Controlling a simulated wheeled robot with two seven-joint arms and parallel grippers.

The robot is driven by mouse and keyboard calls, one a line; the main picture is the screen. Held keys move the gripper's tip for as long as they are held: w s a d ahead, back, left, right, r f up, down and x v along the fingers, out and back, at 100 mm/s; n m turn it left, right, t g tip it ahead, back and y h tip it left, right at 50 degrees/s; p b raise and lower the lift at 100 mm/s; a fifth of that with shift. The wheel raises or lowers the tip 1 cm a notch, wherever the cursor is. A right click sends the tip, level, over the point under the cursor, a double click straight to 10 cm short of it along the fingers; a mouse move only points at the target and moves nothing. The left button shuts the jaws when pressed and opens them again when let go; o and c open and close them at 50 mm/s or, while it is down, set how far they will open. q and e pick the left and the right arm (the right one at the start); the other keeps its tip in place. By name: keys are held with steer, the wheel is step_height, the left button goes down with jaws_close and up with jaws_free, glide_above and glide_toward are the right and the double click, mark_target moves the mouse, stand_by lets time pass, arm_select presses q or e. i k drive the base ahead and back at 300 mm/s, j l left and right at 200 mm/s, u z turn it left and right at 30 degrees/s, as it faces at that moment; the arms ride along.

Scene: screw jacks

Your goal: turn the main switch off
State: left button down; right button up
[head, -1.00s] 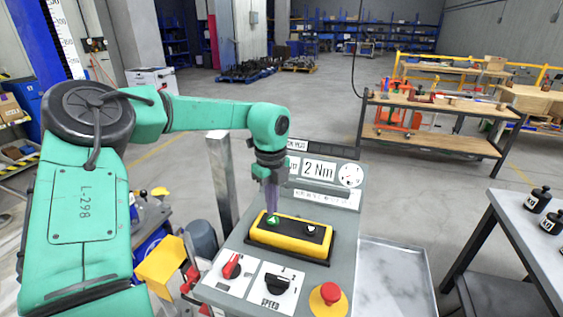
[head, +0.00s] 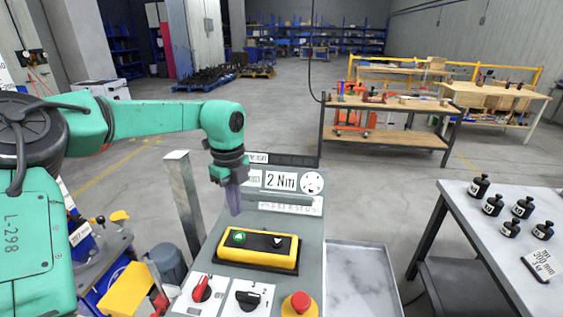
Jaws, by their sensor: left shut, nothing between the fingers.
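The control panel (head: 310,250) stands in front of me. At its near left is a red rotary switch (head: 202,288) on a white plate, its handle tilted up to the right; I take it to be the main switch, but its label is too small to read. To its right is a black speed knob (head: 248,297). A yellow box (head: 232,254) with a green arrow button and a second button lies behind them. My left gripper (head: 234,211) points down, shut and empty, above and behind the yellow box's left end, apart from it. My right gripper is not in view.
A red mushroom button (head: 299,302) sits at the panel's near right. A metal tray (head: 362,275) lies right of the panel. A table (head: 475,226) with several black weights stands at the right. A grey post (head: 184,200) rises left of the panel.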

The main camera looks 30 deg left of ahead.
mark_target(202, 291)
steer(key=k, duration=1)
